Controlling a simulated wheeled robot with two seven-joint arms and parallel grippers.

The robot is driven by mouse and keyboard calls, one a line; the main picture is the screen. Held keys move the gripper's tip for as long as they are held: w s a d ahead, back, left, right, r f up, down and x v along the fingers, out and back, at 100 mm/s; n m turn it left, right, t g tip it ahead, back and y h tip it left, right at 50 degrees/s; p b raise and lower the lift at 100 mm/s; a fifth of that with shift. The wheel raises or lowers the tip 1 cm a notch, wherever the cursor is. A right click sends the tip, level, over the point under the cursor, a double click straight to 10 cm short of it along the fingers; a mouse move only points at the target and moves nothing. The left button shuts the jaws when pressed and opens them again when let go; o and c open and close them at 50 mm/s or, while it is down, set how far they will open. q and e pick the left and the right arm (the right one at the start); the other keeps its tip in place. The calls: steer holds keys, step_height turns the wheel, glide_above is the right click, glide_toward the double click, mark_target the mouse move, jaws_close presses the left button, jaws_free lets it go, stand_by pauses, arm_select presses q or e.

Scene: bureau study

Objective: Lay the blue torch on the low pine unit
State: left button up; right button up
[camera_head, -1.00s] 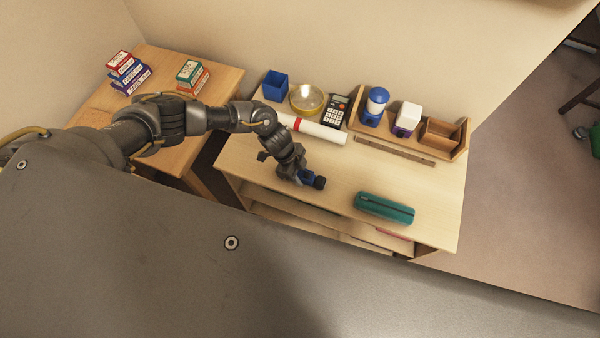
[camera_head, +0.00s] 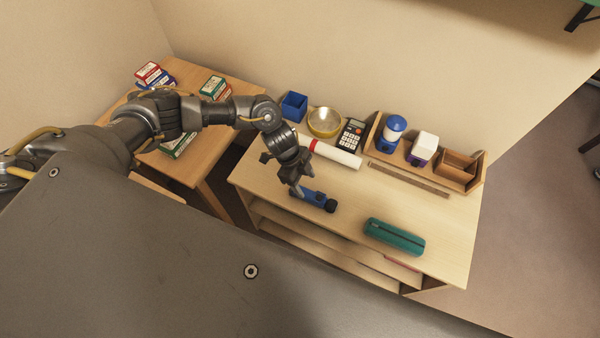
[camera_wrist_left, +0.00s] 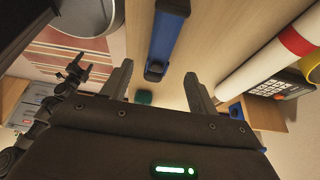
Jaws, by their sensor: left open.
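The blue torch (camera_head: 315,198) with a dark end lies on the top of the low pine unit (camera_head: 350,205), near its front left part. My left gripper (camera_head: 298,190) is just above the torch's left end, pointing down. In the left wrist view the torch (camera_wrist_left: 166,38) lies ahead of the open fingers of my left gripper (camera_wrist_left: 160,85), with nothing held between them. I cannot tell from these views whether a finger touches it. A small dark claw, apparently my right gripper (camera_wrist_left: 76,72), shows at the left of the wrist view; its jaws are unclear.
A teal pencil case (camera_head: 394,237) lies right of the torch. A wooden desk (camera_head: 205,165) with boxes stands left.

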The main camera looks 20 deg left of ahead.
arm_select(q)
steer(key=shift+v, duration=2.1)
steer(key=shift+w, duration=0.1)
